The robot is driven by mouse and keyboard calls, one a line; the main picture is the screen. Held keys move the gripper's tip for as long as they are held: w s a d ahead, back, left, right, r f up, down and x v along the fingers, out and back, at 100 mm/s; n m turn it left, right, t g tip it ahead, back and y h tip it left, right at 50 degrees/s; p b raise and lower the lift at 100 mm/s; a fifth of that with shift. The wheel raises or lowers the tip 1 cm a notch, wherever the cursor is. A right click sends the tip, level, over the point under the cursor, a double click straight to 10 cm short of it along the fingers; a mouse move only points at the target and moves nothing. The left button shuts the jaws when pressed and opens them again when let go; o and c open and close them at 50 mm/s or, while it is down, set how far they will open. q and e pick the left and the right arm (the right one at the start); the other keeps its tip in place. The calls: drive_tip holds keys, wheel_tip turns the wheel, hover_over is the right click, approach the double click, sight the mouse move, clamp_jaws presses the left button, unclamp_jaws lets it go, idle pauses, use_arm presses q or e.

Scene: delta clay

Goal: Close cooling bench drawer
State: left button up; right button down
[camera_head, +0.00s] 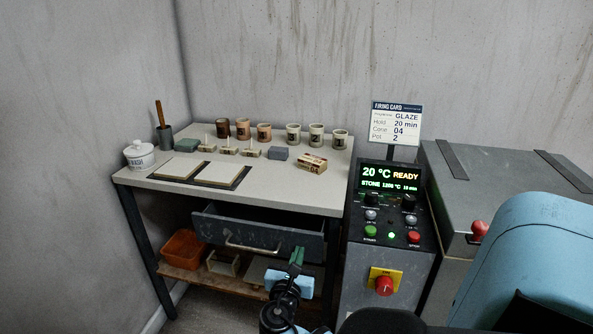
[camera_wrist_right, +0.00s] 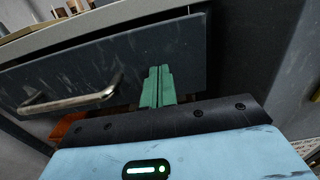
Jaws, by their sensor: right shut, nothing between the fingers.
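The cooling bench (camera_head: 300,193) has a dark grey drawer (camera_head: 262,236) under its top. The drawer is pulled out, and its dark inside shows behind the front panel. A metal bar handle (camera_head: 250,247) is on the front; it also shows in the right wrist view (camera_wrist_right: 70,103). My right gripper (camera_head: 296,256), with green fingers, is shut and empty at the right part of the drawer front. In the right wrist view the fingers (camera_wrist_right: 158,88) point at the front panel (camera_wrist_right: 130,62), right of the handle. I cannot tell whether they touch it. My left gripper is not in view.
Pots (camera_head: 293,134), tiles (camera_head: 222,174), blocks and a white lidded jar (camera_head: 139,154) stand on the bench top. An orange bin (camera_head: 185,247) sits on the lower shelf. A kiln control box (camera_head: 388,255) stands close on the right.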

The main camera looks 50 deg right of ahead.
drive_tip(key=x, duration=0.7)
drive_tip(key=shift+d, duration=0.3)
drive_tip(key=shift+w+d+r, duration=0.1)
drive_tip(key=shift+d, duration=0.05)
drive_tip(key=shift+r, duration=0.1)
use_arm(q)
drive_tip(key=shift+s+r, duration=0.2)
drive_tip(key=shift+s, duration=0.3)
use_arm(e)
drive_tip(key=shift+d, duration=0.1)
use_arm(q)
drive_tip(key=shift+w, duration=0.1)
use_arm(e)
drive_tip(key=shift+r, duration=0.1)
